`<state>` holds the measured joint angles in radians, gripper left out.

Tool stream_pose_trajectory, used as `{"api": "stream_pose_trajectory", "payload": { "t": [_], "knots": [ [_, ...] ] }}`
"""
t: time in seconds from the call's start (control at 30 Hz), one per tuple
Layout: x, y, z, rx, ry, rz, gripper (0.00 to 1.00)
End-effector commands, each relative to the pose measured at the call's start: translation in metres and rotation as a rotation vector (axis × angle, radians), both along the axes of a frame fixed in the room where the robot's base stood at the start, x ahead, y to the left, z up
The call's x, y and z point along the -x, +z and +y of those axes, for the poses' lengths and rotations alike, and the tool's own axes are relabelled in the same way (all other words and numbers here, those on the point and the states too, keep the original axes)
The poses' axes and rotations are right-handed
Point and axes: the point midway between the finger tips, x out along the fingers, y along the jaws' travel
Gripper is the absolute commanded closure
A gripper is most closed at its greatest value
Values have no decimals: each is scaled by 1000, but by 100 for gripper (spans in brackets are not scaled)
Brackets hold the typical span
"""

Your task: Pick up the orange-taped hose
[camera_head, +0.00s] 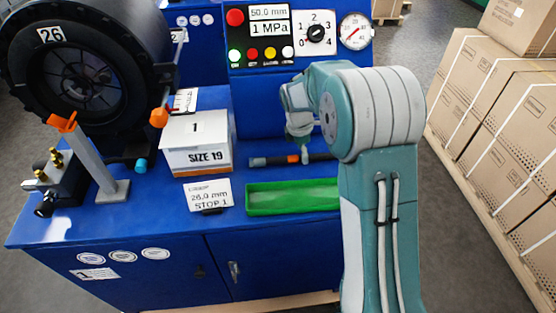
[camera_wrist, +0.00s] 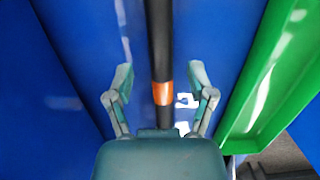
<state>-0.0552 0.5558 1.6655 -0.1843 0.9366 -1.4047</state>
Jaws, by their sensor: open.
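The orange-taped hose (camera_head: 270,160) is a short black hose with an orange band, lying on the blue bench behind the green tray. In the wrist view the hose (camera_wrist: 159,50) runs up the middle of the picture, with its orange band (camera_wrist: 163,93) between my fingers. My gripper (camera_wrist: 162,88) is open, one finger on each side of the hose, with a gap on both sides. In the head view my gripper (camera_head: 305,150) is over the hose near the band, partly hidden by my wrist. My arm hides the hose's right end.
The green tray (camera_head: 290,197) lies in front of the hose; it also shows at right in the wrist view (camera_wrist: 238,132). A white SIZE 19 box (camera_head: 197,142) and a STOP 1 card (camera_head: 208,195) stand to the left. The black crimper (camera_head: 85,65) is farther left. Cartons (camera_head: 500,110) stand at right.

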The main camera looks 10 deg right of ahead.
Motion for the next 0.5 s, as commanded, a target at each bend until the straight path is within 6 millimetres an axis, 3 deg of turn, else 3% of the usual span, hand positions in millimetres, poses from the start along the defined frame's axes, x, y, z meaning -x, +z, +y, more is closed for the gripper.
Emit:
{"api": "stream_pose_trajectory", "payload": {
  "t": [0.13,0.37,0.4,0.5],
  "knots": [
    [1,-15,0,2,1,0,30],
    [1,-17,0,2,1,-1,30],
    [1,-17,0,2,1,-1,39],
    [0,-17,0,2,1,-1,84]
  ]
}}
